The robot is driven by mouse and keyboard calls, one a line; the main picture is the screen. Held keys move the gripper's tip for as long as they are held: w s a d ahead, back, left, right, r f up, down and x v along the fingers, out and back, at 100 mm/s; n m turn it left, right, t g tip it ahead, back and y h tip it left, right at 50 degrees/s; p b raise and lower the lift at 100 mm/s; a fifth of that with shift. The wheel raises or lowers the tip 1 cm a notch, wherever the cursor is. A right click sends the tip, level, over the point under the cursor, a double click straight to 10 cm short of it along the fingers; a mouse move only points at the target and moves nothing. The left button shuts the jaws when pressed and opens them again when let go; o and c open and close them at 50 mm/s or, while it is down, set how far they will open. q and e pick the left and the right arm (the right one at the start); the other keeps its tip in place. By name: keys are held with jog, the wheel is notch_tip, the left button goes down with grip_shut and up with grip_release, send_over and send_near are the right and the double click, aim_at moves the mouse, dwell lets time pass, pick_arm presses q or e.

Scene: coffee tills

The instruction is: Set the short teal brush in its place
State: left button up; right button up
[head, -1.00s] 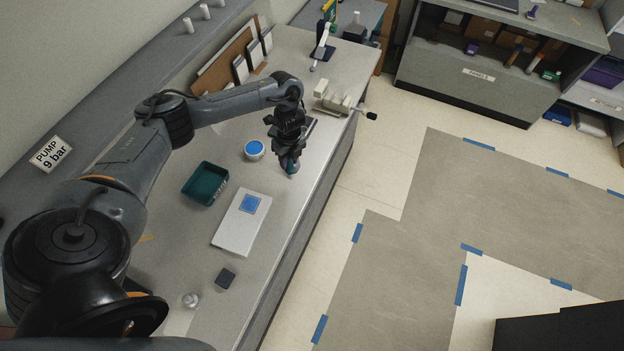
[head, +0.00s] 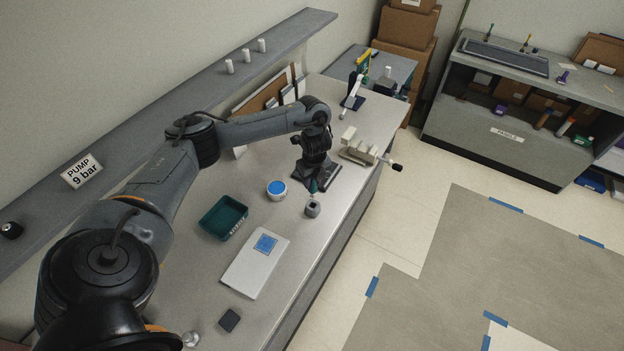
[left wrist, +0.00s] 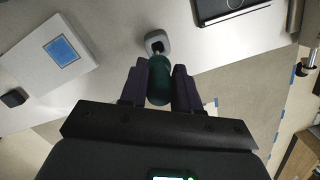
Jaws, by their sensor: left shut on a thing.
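My left gripper (head: 314,184) is shut on the short teal brush (left wrist: 159,82), held between its two dark fingers in the left wrist view. In the head view, the brush (head: 313,187) points down from the fingers. Right below it stands a small grey holder (head: 312,210) with a dark opening in its top. The holder also shows just beyond the brush in the left wrist view (left wrist: 157,40). I cannot tell whether the brush's lower end is inside the opening. My right gripper is not in view.
A grinder-like device (head: 360,148) stands behind the gripper. The front edge is close to the holder.

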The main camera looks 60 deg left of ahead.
aim_at(312, 196)
pick_arm(q)
jog(key=shift+r, duration=0.1)
jog(key=shift+f+b, duration=1.2)
jog(key=shift+f, duration=1.2)
jog(key=shift+r, duration=0.1)
jog(key=shift+p, duration=0.55)
jog(key=shift+f, duration=0.4)
jog(key=shift+f+b, duration=0.1)
jog(key=shift+b, duration=0.25)
jog(key=shift+f+b, duration=0.85)
jog(key=shift+f, duration=0.55)
jog(key=shift+f+b, duration=0.3)
jog(key=shift+f, duration=0.2)
